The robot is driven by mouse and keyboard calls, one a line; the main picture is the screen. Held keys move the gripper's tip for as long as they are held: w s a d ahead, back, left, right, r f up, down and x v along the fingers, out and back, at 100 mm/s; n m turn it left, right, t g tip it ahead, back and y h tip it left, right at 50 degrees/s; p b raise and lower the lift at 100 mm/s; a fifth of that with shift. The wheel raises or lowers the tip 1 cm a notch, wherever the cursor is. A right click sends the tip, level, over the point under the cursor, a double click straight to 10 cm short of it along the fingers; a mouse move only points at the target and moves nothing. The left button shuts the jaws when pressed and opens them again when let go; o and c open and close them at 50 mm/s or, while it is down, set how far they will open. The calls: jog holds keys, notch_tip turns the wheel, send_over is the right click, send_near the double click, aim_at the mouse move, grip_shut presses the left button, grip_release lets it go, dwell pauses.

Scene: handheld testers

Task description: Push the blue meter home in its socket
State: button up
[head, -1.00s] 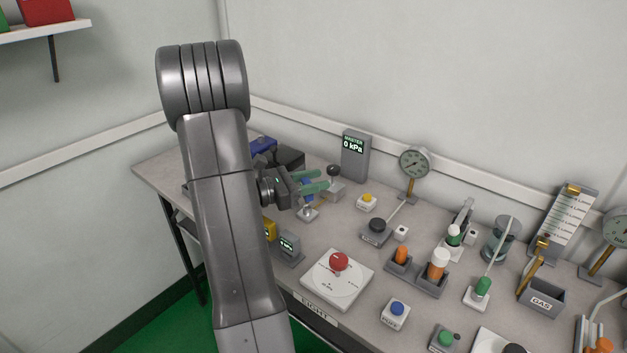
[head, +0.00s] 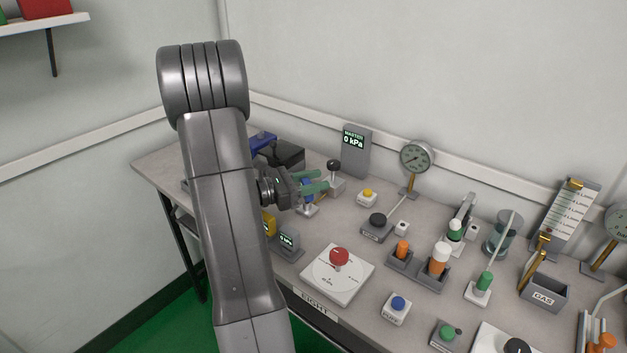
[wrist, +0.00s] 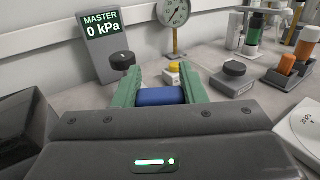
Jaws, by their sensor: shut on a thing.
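My gripper (head: 312,185) has its two green fingers on either side of a blue rounded body, which looks like the blue meter (wrist: 160,96). In the wrist view the fingers close on both ends of it. In the head view the meter (head: 306,189) is largely covered by the fingers. A small pale base (head: 307,210) shows just below it. I cannot tell whether the meter touches this base or whether it is the socket.
A grey MASTER display (head: 355,151) reading 0 kPa and a black-knobbed post (head: 334,172) stand close behind. A black box (head: 287,153) and a blue box (head: 262,140) lie at the back left. A red-knobbed plate (head: 337,273) lies in front.

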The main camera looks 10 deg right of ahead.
jog(key=shift+f+b, duration=0.4)
jog(key=shift+f, duration=0.35)
jog(key=o, duration=1.1)
jog(key=shift+c, duration=0.2)
jog(key=shift+r, duration=0.1)
notch_tip(320, 180, up, 10)
jog(key=p, duration=0.2)
